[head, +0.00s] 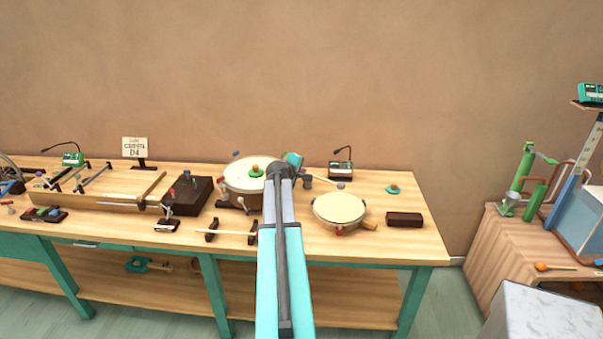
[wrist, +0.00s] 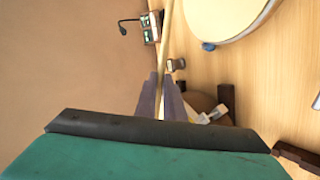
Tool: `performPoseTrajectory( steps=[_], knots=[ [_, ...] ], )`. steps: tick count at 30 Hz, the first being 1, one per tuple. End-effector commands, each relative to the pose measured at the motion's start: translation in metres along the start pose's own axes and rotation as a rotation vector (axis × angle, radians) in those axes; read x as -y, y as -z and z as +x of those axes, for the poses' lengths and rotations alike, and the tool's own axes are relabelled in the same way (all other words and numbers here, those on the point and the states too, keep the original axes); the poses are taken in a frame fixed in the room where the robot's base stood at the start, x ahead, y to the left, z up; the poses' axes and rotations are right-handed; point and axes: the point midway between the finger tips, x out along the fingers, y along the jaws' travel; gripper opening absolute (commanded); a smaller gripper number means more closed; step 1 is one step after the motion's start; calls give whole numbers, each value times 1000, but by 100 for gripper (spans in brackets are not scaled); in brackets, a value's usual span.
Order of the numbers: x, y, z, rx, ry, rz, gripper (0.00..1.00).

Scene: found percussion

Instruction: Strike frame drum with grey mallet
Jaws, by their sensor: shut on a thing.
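The frame drum (head: 338,207) lies on the bench right of my arm, with a pale round skin and a wooden handle at its lower right. Part of its skin shows at the top right of the wrist view (wrist: 222,14). My gripper (head: 308,181) is shut on the thin tan stick of the grey mallet (wrist: 165,50). In the head view the stick points right and its small greyish head (head: 340,185) appears at the drum's far edge. I cannot tell its height above the skin. The mallet head is outside the wrist view.
A larger drum (head: 238,178) with a green knob on it stands left, partly behind my arm. A small device with a microphone (head: 340,170) stands behind the frame drum. A dark block (head: 404,219) and a green-and-tan knob (head: 393,189) lie right.

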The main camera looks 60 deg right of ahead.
Motion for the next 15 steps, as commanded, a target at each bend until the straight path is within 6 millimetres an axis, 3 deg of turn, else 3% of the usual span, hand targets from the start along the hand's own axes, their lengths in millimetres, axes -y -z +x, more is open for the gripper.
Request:
performPoseTrajectory(
  steps=[15],
  knots=[
    [4,-3,4,-7,11,15,0]
  ],
)
